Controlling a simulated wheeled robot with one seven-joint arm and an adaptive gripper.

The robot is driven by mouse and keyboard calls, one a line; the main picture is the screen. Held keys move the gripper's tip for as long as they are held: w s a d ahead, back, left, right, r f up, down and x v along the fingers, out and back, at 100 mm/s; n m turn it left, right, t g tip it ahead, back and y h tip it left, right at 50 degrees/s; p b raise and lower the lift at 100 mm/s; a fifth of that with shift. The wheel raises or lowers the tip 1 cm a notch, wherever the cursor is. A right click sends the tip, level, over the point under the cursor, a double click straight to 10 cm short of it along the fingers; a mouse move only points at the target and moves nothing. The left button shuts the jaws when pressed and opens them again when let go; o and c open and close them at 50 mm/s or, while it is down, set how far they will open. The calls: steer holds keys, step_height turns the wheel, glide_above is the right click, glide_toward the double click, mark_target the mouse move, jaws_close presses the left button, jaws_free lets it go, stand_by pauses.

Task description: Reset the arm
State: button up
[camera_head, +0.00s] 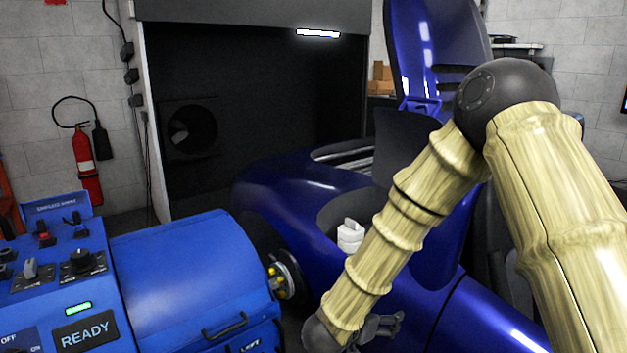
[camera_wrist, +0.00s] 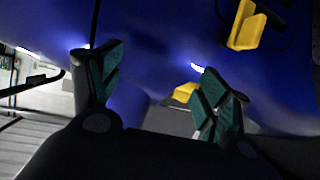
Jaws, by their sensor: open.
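My gripper (camera_head: 378,328) hangs low at the bottom centre of the head view, in front of the blue car (camera_head: 300,190). Its fingers are partly hidden by the end of my arm. In the wrist view my gripper (camera_wrist: 158,90) has two dark green finger pads set wide apart, with nothing held between them. A blue surface fills most of the view beyond the fingers. My arm is bent, with its elbow high at the right of the head view.
A blue dynamometer unit (camera_head: 185,270) with a lit READY sign stands at the left, close to the car's hub (camera_head: 284,277). A white object (camera_head: 350,235) sits on the car. A yellow part (camera_wrist: 245,25) shows beyond my fingers. A fire extinguisher (camera_head: 84,155) hangs on the wall.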

steer(key=s+d+f+n+g+y, duration=0.1)
steer(key=s+f+n+y, duration=0.1)
steer(key=s+f, duration=0.45)
steer(key=s+d+f+n+g+y, duration=0.15)
steer(key=s+f, duration=0.25)
steer(key=f, duration=0.6)
steer(key=s+d+f+n+y, duration=0.1)
steer(key=s+f+n+y, duration=0.15)
steer(key=s+f, duration=0.4)
steer(key=s+d+f+g+y, duration=0.15)
steer(key=s+f+g, duration=0.25)
steer(key=s+f, duration=0.5)
steer(key=s+d+f+n+g+y, duration=0.2)
steer(key=s+g, duration=0.1)
steer(key=s, duration=1.2)
step_height(320, 180, up, 18)
steer(key=p, duration=1.8)
steer(key=shift+w+r+h, duration=0.1)
steer(key=shift+h, duration=0.15)
